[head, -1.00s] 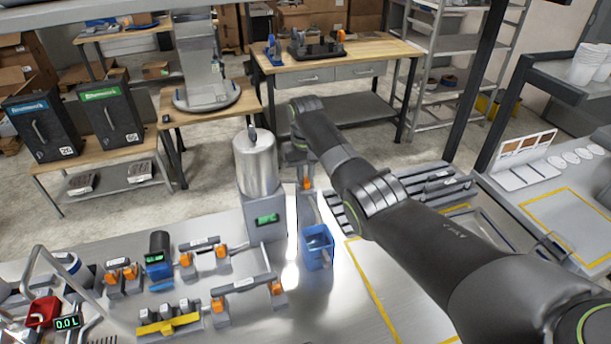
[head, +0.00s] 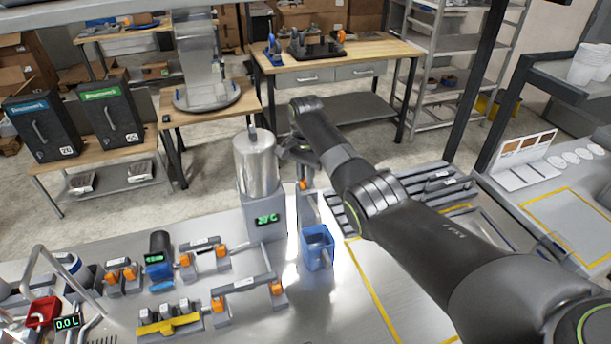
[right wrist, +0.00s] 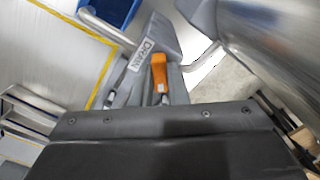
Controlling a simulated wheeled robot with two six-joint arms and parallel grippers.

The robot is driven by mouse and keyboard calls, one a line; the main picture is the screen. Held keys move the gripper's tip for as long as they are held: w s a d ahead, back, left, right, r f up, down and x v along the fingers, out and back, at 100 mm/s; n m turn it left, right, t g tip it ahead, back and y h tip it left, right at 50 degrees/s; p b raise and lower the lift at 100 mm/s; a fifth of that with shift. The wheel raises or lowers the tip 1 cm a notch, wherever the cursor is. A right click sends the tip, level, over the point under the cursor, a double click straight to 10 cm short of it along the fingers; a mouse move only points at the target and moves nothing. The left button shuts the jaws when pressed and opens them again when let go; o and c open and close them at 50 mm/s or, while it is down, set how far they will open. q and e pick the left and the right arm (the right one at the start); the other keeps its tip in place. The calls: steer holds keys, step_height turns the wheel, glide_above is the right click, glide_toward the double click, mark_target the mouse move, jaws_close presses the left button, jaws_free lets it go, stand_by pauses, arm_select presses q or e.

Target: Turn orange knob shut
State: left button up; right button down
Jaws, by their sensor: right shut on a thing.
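The orange knob (right wrist: 159,72) sits beside a grey plate marked DRAIN (right wrist: 150,45) in the right wrist view. In the head view the knob (head: 303,184) shows as a small orange spot right of the silver tank (head: 255,165). My right gripper (head: 301,172) reaches down to it from behind and is shut on it. The fingers are partly hidden by my own wrist. A blue open container (head: 317,248) stands below and in front of the knob. My left gripper is not in view.
The tank's grey base carries a green-lit display (head: 267,219). Several small fixtures with orange clips stand at the left, near a yellow bar (head: 169,324). A slotted grey rack (head: 435,187) lies behind my right arm. The bench right of the container is mostly clear.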

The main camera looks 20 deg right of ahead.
steer(key=m, duration=0.3)
steer(key=shift+m, duration=2.2)
steer(key=c, duration=1.4)
jaws_free()
steer(key=shift+c, duration=0.2)
